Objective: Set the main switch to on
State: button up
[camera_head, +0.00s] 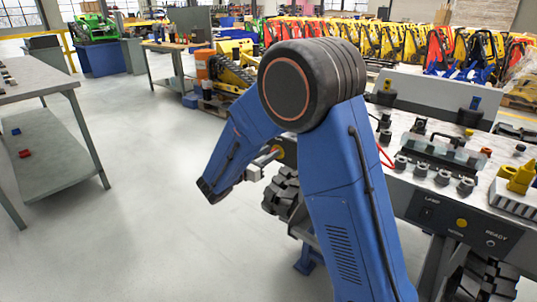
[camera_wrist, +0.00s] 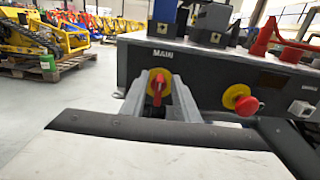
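The main switch (camera_wrist: 157,83) is a red handle on a round yellow plate, under the word MAIN on the dark panel in the wrist view. Its handle looks close to upright. My gripper (camera_wrist: 158,98) is open, with one grey finger to each side of the red handle. I cannot tell whether either finger touches it. In the head view my gripper (camera_head: 265,160) points right at the end face of the carrier, where part of the switch's yellow plate (camera_head: 279,150) shows. My arm hides much of that side.
A red push button (camera_wrist: 246,104) on yellow sits right of the switch, with a white socket (camera_wrist: 300,108) beyond. The carrier's top (camera_head: 400,120) holds several knobs and fittings. A grey table (camera_head: 40,82) stands at left; the floor (camera_head: 130,150) between is clear.

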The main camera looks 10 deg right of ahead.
grip_shut()
jog(key=m, duration=0.6)
jog(key=s+f+m, duration=0.1)
jog(key=m, duration=0.4)
jog(key=d+f+m, duration=0.1)
jog(key=m, duration=0.5)
jog(key=shift+s+d+m, duration=0.1)
jog(key=shift+s+m, duration=0.2)
jog(key=shift+s, duration=0.05)
jog(key=shift+f, duration=0.1)
dwell(0.4)
